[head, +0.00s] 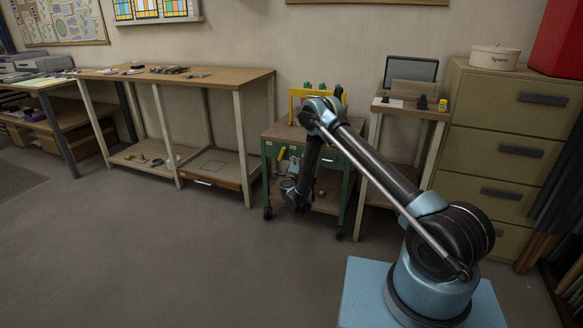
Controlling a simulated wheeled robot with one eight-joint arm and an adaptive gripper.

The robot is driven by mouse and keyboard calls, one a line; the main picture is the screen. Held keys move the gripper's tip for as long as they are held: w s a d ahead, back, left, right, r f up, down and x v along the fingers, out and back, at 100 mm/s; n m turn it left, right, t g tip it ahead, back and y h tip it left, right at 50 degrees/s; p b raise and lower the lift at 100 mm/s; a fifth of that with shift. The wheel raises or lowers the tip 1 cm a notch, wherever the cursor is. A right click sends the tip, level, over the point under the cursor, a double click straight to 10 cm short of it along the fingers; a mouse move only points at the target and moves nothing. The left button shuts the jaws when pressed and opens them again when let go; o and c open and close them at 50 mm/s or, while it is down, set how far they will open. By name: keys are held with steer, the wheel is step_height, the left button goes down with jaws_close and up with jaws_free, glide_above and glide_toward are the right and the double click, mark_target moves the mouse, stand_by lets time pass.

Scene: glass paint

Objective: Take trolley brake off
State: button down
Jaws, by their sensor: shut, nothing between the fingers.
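The green trolley (268,170) stands against the back wall, between the long workbench and a small stand. It has casters: one at the front left (267,213) and one at the front right (339,233). The brake is too small to make out on them. My arm reaches across the trolley from the right and hides part of its front and lower shelf. My gripper (289,185) hangs low at the trolley's front, above the floor and apart from the front-left caster. It is shut and empty; its fingertips are hard to make out.
The long workbench (225,77) with lower shelves is left of the trolley. A small stand (420,112) with a dark-screened item is close on its right, then a beige drawer cabinet (480,110). The grey floor (170,255) in front is clear.

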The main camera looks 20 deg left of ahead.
mark_target(282, 154)
steer(key=shift+w+a+r, duration=0.3)
steer(key=shift+w+a, duration=0.05)
steer(key=shift+w, duration=0.2)
steer(key=shift+w+a+r, duration=0.25)
steer(key=shift+w+a, duration=0.1)
steer(key=shift+w, duration=0.2)
steer(key=shift+s+a+r, duration=0.1)
steer(key=shift+a, duration=0.5)
steer(key=shift+s+a+r, duration=0.1)
steer(key=shift+a, duration=0.5)
